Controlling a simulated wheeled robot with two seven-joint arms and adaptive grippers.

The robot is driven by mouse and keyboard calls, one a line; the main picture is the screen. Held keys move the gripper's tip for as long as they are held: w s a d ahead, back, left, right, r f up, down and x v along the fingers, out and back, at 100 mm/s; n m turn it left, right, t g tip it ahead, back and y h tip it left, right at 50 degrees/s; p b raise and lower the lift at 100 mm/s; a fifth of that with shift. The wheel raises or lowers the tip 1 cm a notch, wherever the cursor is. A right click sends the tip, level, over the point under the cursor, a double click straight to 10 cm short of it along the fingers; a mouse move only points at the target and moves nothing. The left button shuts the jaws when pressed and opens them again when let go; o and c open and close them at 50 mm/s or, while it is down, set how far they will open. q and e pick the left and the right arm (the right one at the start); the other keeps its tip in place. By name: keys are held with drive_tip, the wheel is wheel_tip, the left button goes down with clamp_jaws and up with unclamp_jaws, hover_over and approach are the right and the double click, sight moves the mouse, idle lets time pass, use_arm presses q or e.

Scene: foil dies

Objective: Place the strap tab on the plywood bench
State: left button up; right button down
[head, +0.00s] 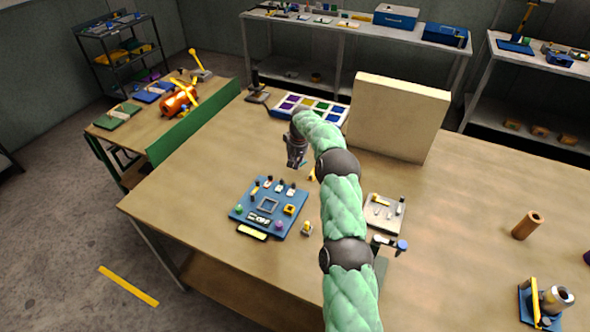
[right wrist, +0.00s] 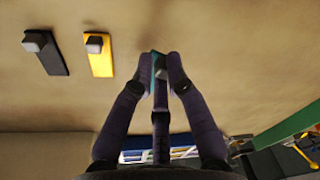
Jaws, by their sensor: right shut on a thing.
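My right gripper (head: 295,163) is over the plywood bench (head: 460,225), left of the cream block. In the right wrist view its fingers (right wrist: 161,62) are shut on a thin teal strap tab (right wrist: 154,68) with a grey block on it. The fingers hide part of the tab. I cannot tell whether it touches the bench. In that view a black tab (right wrist: 45,52) and a yellow tab (right wrist: 98,55), each with a grey block, lie on the bench beside it. The yellow tab shows partly in the head view (head: 311,175). My left gripper is not in view.
A blue board (head: 240,212) with small parts lies in front of the gripper. A compartment tray (head: 277,112) and an upright cream block (head: 398,115) stand behind. A small grey plate (head: 385,222) is right of my arm. Bare bench lies left of the board.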

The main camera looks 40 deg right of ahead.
drive_tip(key=shift+w+d+f, duration=0.3)
drive_tip(key=shift+f, duration=0.3)
drive_tip(key=shift+f+b, duration=0.4)
drive_tip(key=shift+f, duration=1.05)
drive_tip(key=shift+f, duration=0.15)
drive_tip(key=c, duration=1.2)
unclamp_jaws()
drive_tip(key=shift+c, duration=0.2)
wheel_tip(320, 180, up, 12)
drive_tip(key=s+p, duration=0.1)
drive_tip(key=shift+s+p, duration=0.35)
drive_tip(key=shift+d, duration=0.1)
